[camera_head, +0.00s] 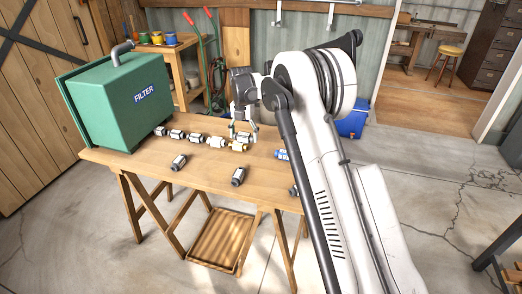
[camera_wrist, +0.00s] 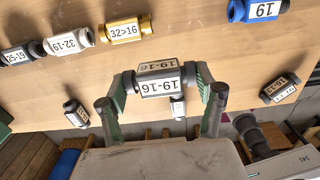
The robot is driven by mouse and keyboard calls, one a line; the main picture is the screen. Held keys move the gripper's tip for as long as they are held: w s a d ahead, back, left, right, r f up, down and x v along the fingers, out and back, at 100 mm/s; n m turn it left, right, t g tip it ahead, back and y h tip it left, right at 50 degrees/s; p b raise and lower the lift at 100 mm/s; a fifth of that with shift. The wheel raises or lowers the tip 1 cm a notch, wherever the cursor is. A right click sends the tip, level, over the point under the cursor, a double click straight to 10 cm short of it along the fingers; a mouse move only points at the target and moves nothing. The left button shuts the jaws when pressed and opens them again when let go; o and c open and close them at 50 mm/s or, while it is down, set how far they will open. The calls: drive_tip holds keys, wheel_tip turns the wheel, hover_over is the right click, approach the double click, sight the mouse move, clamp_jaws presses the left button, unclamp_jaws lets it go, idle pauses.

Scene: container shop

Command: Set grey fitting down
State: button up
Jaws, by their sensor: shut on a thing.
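The grey fitting (camera_wrist: 160,86) is a short dark-ended piece with white labels reading 19-16. In the wrist view it lies crosswise between the green-padded fingers of my gripper (camera_wrist: 160,88), which is shut on its two ends. In the head view my gripper (camera_head: 243,134) is low at the table's back edge, close to a brass fitting (camera_head: 239,146). The brass fitting also shows in the wrist view (camera_wrist: 124,31), labelled 32>16. I cannot tell whether the held fitting touches the wooden table (camera_head: 205,178).
A row of fittings (camera_head: 196,137) runs from the green filter box (camera_head: 118,100) to the brass one. Loose dark fittings (camera_head: 179,162) (camera_head: 238,176) lie nearer the front. A blue fitting (camera_head: 281,154) lies to the right. Bare wood is between them.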

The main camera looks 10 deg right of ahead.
hover_over(261, 153)
wheel_tip(261, 153, down, 4)
drive_tip(key=shift+s+f, duration=0.15)
drive_tip(key=shift+f, duration=2.05)
drive_tip(key=shift+f, duration=0.2)
drive_tip(key=o, duration=0.9)
drive_tip(key=shift+c, duration=0.2)
drive_tip(key=shift+r, duration=0.15)
